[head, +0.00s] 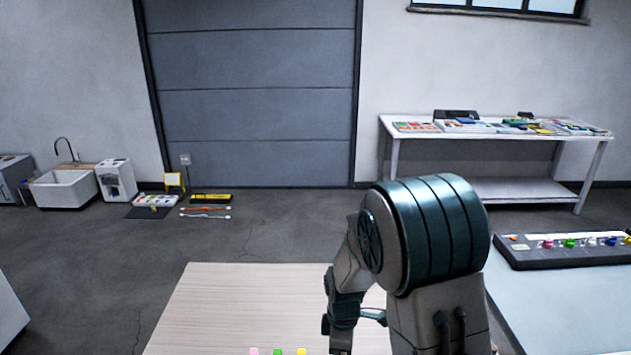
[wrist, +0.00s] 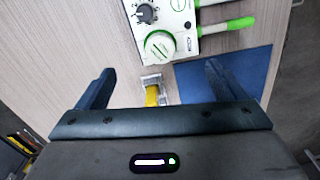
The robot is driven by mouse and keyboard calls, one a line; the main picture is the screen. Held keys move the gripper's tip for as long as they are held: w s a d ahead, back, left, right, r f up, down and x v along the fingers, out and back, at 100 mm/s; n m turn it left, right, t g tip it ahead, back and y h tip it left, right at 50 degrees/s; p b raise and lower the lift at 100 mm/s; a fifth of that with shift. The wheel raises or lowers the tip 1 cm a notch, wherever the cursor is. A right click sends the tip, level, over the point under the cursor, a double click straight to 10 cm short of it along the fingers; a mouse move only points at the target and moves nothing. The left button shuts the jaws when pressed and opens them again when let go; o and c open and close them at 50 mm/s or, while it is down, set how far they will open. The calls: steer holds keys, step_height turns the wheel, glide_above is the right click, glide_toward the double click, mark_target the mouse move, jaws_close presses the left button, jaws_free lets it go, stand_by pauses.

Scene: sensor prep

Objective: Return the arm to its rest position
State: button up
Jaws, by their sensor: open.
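My arm rises at the right of centre in the head view, bent, with its lower part reaching down over a pale wooden table (head: 235,300). In the wrist view my gripper (wrist: 160,85) is open, with its two dark fingers wide apart. A small yellow and clear piece (wrist: 152,92) shows between the fingers, on or above the wooden surface. I cannot tell its height, but the fingers do not touch it. The fingertips are not clear in the head view.
A white device with a green-ringed knob (wrist: 160,45) and green-handled tools (wrist: 228,25) lie beyond the fingers. A blue mat (wrist: 245,75) is at right. Small pink, green and yellow blocks (head: 277,351) sit at the near table edge. A black tray (head: 565,252) is on the right-hand table.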

stand_by(0.3)
steer(key=s+d+r+m+t, duration=0.1)
steer(key=s+d+r+m, duration=0.3)
steer(key=s+r+m, duration=0.4)
steer(key=s+d+r+m+t, duration=0.2)
steer(key=s+d+r+m, duration=0.3)
steer(key=s+r+m, duration=0.3)
steer(key=v, duration=0.3)
steer(key=shift+s+r, duration=0.3)
steer(key=shift+r, duration=0.05)
stand_by(1.2)
